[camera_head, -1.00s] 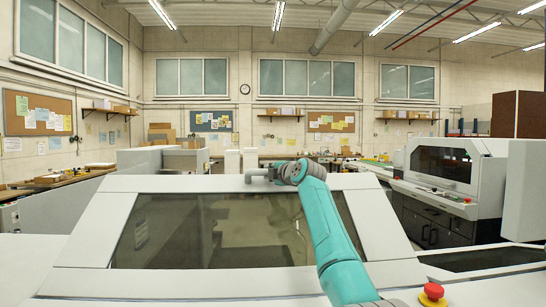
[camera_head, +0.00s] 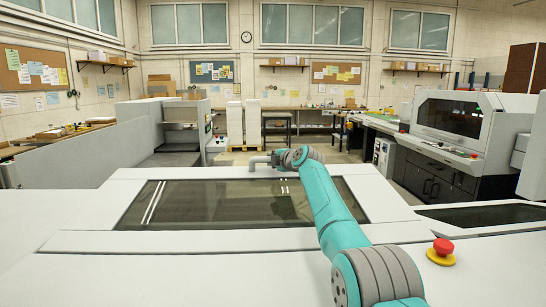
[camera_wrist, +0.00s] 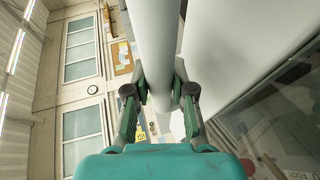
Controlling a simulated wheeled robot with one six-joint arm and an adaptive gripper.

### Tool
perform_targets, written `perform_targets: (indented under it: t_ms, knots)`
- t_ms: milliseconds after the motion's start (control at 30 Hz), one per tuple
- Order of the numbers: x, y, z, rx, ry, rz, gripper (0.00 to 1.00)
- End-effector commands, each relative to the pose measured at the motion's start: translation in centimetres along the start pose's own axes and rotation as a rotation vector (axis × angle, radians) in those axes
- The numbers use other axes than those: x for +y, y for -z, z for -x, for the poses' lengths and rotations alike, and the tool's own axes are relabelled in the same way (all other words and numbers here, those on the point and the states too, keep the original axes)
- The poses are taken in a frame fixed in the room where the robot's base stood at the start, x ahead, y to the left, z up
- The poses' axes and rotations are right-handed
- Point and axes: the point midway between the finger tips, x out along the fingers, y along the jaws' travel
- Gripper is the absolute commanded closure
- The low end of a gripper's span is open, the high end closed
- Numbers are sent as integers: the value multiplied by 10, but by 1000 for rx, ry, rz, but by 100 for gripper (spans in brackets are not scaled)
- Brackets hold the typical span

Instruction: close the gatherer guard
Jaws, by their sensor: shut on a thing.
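The gatherer guard (camera_head: 395,202) is a pale grey cover with a dark see-through window (camera_head: 240,203), lying at a shallow slope in front of me. Its pale grey bar handle (camera_head: 258,160) stands at the far edge. My gripper (camera_head: 273,160) is at that handle, at the end of my teal arm. In the wrist view, my gripper's fingers (camera_wrist: 161,82) are closed on both sides of the handle bar (camera_wrist: 158,40). The guard's window also shows at the right of the wrist view (camera_wrist: 275,115). The contact is partly hidden in the head view.
A red emergency stop button (camera_head: 443,247) on a yellow base sits at the front right. A second dark window panel (camera_head: 485,215) lies to the right. A grey machine (camera_head: 455,120) stands at the back right. Floor and workbenches show beyond the guard.

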Motion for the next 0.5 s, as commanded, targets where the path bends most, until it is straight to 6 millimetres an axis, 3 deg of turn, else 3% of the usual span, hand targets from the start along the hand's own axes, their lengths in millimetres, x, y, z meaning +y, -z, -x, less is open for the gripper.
perform_targets:
  t_ms: [33,333,367,400,433,500]
  knots:
    - [-7,0,-2,3,12,-2,100]
    - [-6,1,-1,3,10,-2,100]
    - [-6,1,-1,3,9,-2,69]
    - [-6,1,-1,3,9,-2,59]
    - [-5,1,-1,3,8,-2,52]
    - [-4,1,-1,2,6,-1,50]
